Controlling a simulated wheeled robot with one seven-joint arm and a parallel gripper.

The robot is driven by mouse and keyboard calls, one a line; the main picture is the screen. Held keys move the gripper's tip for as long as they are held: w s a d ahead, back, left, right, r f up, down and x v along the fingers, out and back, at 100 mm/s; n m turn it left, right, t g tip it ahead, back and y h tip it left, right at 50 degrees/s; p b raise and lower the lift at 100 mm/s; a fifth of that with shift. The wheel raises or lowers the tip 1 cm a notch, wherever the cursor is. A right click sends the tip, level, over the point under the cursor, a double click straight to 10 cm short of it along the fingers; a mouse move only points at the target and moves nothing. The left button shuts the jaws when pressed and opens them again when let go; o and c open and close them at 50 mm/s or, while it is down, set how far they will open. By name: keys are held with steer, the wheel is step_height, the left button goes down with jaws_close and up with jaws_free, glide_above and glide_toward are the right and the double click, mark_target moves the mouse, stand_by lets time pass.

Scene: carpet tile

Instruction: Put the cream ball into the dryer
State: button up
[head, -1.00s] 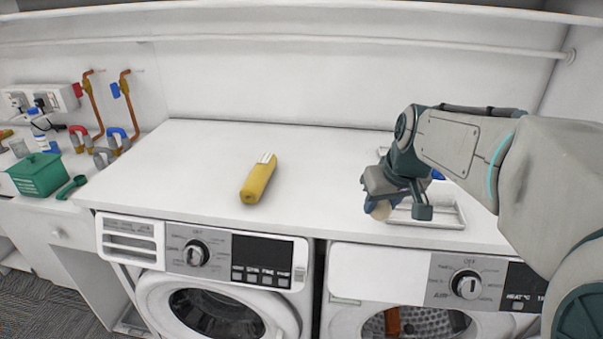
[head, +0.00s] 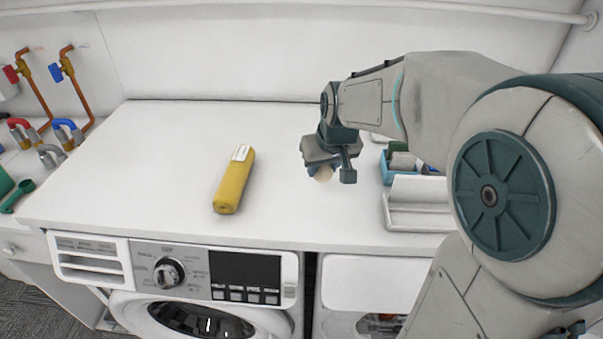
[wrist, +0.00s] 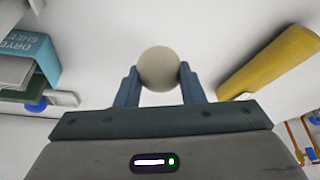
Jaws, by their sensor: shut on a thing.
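The cream ball (wrist: 159,69) is held between the two blue fingers of my gripper (wrist: 158,84) in the wrist view. In the head view my gripper (head: 322,172) is over the white counter, and part of the cream ball (head: 323,174) shows below it. The dryer (head: 365,281) is the right machine under the counter, below and to the right of my gripper. My arm hides much of its front, and only a piece of its round opening (head: 378,325) shows, with something orange-brown inside.
A yellow roll-shaped item (head: 233,182) lies on the counter (head: 120,190), left of my gripper. A white tray (head: 415,218) and a blue dryer-sheet box (head: 388,170) stand to the right. The washer (head: 195,275) is below left. Copper pipes (head: 33,90) are at the far left.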

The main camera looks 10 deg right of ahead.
steer(key=a+f, duration=0.1)
steer(key=w+a, duration=0.1)
steer(key=w+a+f, duration=0.1)
steer(key=a, duration=0.1)
steer(key=shift+f+p, duration=0.35)
steer(key=shift+p, duration=0.05)
steer(key=shift+d+f+p, duration=0.1)
steer(key=shift+f+p, duration=0.3)
steer(key=shift+f, duration=1.55)
steer(key=shift+f, duration=0.2)
steer(key=o, duration=1)
steer(key=shift+o, duration=0.2)
steer(key=shift+r, duration=0.1)
